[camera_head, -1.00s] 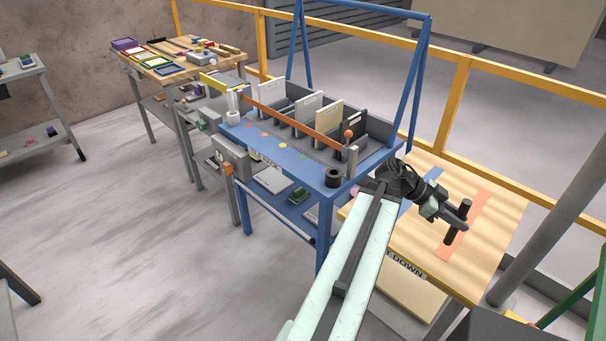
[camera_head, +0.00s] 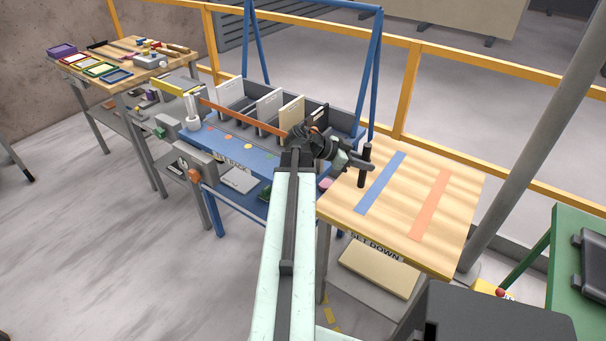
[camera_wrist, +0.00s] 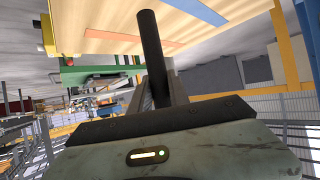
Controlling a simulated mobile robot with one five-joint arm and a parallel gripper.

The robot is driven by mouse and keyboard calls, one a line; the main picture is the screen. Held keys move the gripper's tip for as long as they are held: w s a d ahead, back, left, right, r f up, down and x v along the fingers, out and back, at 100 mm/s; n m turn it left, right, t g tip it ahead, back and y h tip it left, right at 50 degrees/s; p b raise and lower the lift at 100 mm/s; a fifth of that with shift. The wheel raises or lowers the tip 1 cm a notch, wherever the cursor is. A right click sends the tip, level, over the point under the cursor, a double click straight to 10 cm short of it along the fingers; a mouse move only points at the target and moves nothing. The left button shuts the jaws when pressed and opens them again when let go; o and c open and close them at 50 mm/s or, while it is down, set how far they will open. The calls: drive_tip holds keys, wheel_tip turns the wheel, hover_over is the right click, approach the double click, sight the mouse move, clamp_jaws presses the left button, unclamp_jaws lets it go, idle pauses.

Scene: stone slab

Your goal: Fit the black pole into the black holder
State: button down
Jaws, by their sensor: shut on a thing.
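The black pole (camera_head: 364,176) is upright in my gripper (camera_head: 366,164), beside the left edge of the wooden table top in the head view. In the wrist view the pole (camera_wrist: 151,45) rises between the fingers of my gripper (camera_wrist: 163,88), which are shut on it. I cannot tell how high its lower end is above the wood. The black holder does not show now; my arm covers the front right part of the blue rack table (camera_head: 215,140), where a short black cylinder stood in the earlier view.
The wooden table (camera_head: 400,220) marked "SET DOWN" has a blue strip (camera_head: 381,183) and an orange strip (camera_head: 430,204). Upright panels (camera_head: 268,104) stand in the blue rack behind my wrist. A yellow rail (camera_head: 402,90) and a grey post (camera_head: 525,140) border the area.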

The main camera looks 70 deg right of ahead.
drive_tip(key=w+d+r+n+t+h+p, duration=0.1)
drive_tip(key=w+r+n+h+p, duration=0.1)
drive_tip(key=w, duration=0.9)
drive_tip(key=w+d+r+n+t+h+p, duration=0.1)
drive_tip(key=w+r+n+t+p, duration=0.15)
drive_tip(key=w, duration=0.75)
drive_tip(key=shift+g, duration=0.35)
wheel_tip(320, 180, down, 10)
drive_tip(key=b, duration=1.1)
drive_tip(key=shift+a+f+b, duration=0.1)
drive_tip(key=shift+f+b, duration=0.1)
drive_tip(key=shift+b, duration=0.1)
drive_tip(key=c, duration=1.3)
unclamp_jaws()
drive_tip(key=shift+r, duration=0.1)
drive_tip(key=shift+o, duration=0.2)
